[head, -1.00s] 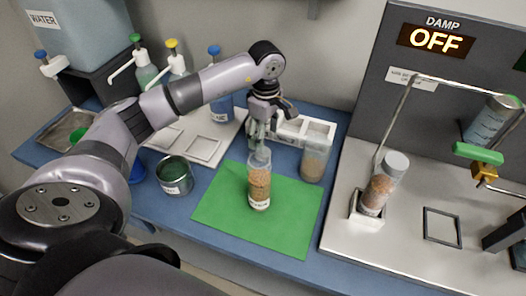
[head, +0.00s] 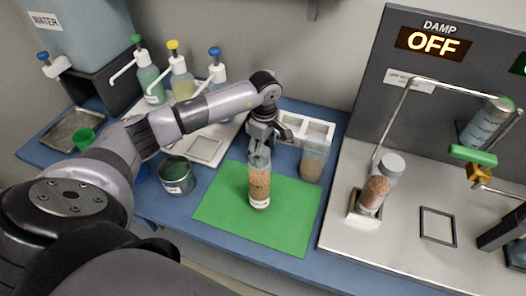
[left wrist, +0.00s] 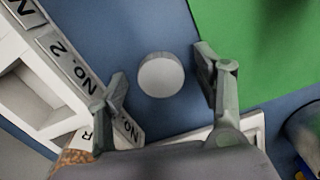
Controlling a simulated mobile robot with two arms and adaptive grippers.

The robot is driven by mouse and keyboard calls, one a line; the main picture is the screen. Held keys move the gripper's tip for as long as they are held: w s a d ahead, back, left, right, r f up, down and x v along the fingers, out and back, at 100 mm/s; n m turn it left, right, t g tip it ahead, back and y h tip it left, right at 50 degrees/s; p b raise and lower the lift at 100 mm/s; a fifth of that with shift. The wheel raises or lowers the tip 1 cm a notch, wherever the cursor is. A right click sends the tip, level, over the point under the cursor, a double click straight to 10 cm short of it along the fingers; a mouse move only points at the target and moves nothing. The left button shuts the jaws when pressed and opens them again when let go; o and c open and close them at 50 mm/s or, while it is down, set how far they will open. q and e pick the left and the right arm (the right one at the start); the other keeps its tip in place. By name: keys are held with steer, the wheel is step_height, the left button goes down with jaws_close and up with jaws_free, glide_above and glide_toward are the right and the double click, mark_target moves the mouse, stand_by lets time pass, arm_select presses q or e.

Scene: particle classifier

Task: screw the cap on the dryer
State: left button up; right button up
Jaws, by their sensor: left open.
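A clear bottle filled with orange-brown granules (head: 260,188) stands upright on the green mat (head: 300,220). Its label is too small to read, and its top is hidden by or close to my left gripper (head: 260,145). In the left wrist view my left gripper (left wrist: 165,95) is open and empty. A round pale-grey cap (left wrist: 161,75) lies between and beyond its fingers, over the blue table beside the green mat. I cannot make out this cap in the head view. My right gripper is not in view.
A white rack (head: 305,130) stands behind the mat, with a granule jar (head: 313,163) in front. A green-topped can (head: 176,175) and pump bottles (head: 181,80) are left.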

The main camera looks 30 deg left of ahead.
arm_select(q)
steer(key=shift+c, duration=0.2)
steer(key=c, duration=0.7)
steer(key=shift+c, duration=0.2)
steer(key=shift+r, duration=0.15)
step_height(320, 180, up, 20)
steer(key=b, duration=0.2)
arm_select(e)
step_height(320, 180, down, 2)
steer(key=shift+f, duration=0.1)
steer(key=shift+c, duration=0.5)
